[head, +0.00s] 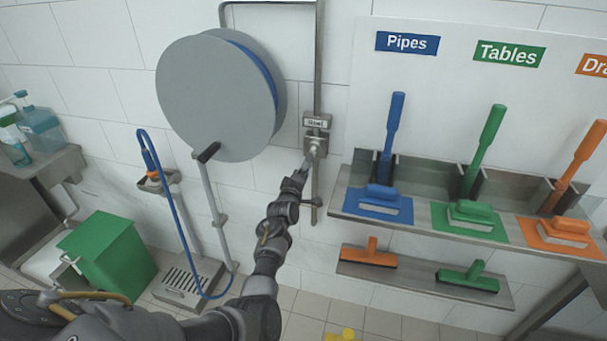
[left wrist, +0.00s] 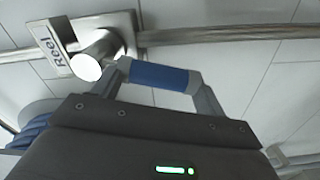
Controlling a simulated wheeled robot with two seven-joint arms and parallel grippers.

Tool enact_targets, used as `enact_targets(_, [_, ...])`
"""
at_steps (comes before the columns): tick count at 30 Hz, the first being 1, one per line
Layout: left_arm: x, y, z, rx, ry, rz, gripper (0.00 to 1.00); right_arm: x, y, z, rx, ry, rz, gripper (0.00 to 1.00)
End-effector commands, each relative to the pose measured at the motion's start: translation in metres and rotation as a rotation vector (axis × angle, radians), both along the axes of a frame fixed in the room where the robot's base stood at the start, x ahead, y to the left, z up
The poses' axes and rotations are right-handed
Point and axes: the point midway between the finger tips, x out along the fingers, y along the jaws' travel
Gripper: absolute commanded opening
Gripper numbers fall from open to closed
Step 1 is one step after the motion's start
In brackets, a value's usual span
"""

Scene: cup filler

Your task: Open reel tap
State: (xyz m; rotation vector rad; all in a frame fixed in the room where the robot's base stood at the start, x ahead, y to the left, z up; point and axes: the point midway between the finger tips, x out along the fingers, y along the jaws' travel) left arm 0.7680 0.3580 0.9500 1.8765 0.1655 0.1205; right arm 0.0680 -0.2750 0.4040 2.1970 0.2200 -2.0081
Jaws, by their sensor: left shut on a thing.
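The reel tap (head: 317,146) is a metal valve on the vertical steel pipe, just below a small label plate (head: 317,122). In the left wrist view, the metal tap body (left wrist: 97,52) sits beside a plate reading "Reel" (left wrist: 47,45). The handle is mostly hidden by the gripper in the head view. My right gripper is in neither view.
A large grey hose reel (head: 205,95) hangs left of the tap, and a blue hose (head: 177,205) hangs below it. A shelf (head: 425,214) with coloured brushes is close on the right. A green bin (head: 108,255) stands at lower left.

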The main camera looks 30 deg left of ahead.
Motion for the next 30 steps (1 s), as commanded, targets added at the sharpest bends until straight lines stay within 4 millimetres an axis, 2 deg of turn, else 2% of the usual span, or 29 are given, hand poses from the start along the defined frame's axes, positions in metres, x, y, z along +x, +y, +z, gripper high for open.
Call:
enact_targets(8, [0.0,-0.001,0.0,0.0,0.0,-0.002,0.32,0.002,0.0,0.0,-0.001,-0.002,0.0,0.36])
enact_targets(9, [0.0,-0.001,0.0,0.0,0.0,-0.002,0.74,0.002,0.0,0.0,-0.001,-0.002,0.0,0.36])
enact_targets(14, [0.0,-0.001,0.0,0.001,0.0,-0.001,0.95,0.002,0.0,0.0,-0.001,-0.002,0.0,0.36])
enact_targets(23, [-0.001,0.0,0.001,0.001,0.0,0.0,0.95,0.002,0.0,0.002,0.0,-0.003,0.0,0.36])
enact_targets(26, [-0.007,-0.002,0.002,0.001,0.001,-0.001,0.95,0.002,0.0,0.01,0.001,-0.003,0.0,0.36])
enact_targets(30, [-0.026,-0.005,0.006,-0.001,0.004,0.0,0.95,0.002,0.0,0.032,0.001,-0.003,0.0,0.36])
